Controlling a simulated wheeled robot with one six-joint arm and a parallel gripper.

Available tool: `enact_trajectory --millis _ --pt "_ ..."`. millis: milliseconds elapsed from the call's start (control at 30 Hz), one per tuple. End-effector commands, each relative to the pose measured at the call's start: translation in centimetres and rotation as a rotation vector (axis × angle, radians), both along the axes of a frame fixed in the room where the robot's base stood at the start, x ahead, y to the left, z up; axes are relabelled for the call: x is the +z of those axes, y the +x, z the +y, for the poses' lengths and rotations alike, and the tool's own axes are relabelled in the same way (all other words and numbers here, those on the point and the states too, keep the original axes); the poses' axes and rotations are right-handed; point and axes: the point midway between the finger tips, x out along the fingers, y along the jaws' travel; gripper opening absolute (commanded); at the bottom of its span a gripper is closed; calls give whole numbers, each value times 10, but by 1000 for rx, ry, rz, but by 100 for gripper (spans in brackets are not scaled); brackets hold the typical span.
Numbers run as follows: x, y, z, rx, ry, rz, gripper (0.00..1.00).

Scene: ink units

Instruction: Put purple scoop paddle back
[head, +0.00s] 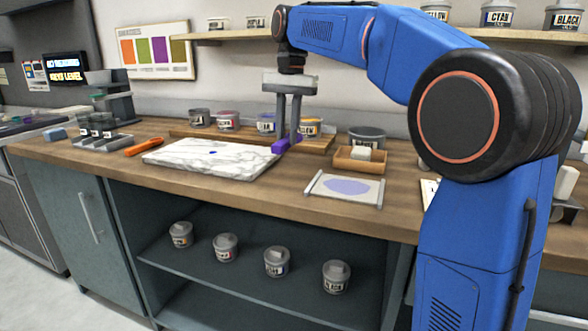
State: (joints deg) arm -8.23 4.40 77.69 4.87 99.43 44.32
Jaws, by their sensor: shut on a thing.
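My gripper (288,133) points down above the counter, between the marble slab and the small wooden box. It is shut on a purple scoop paddle (281,147), whose purple end shows just below the fingers. The paddle is held near the right back edge of the slab, in front of a low wooden board with ink pots; I cannot tell whether it touches anything. The marble slab (205,158) has a small blue spot on it. An orange paddle (144,147) lies on the counter left of the slab.
Ink pots (228,120) stand in a row on the wooden board behind. A wooden box (360,158) with a pale block and a sheet with a lilac oval (346,187) are to the right. A rack of dark jars (103,130) is at left. Several pots sit on the lower shelf.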

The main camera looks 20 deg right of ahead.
Motion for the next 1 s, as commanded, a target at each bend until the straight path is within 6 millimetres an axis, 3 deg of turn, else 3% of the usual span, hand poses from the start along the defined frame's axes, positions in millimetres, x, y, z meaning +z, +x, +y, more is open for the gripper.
enact_trajectory --millis 100,233,500,767,1000 --pt "10 3 -21 -10 -55 -26 0" --pt "9 4 -31 -15 -78 -36 0" --pt "-32 4 -31 -15 -80 -35 0" --pt "-49 4 -31 -15 -79 -36 0" --pt "-80 4 -31 -15 -79 -35 0"
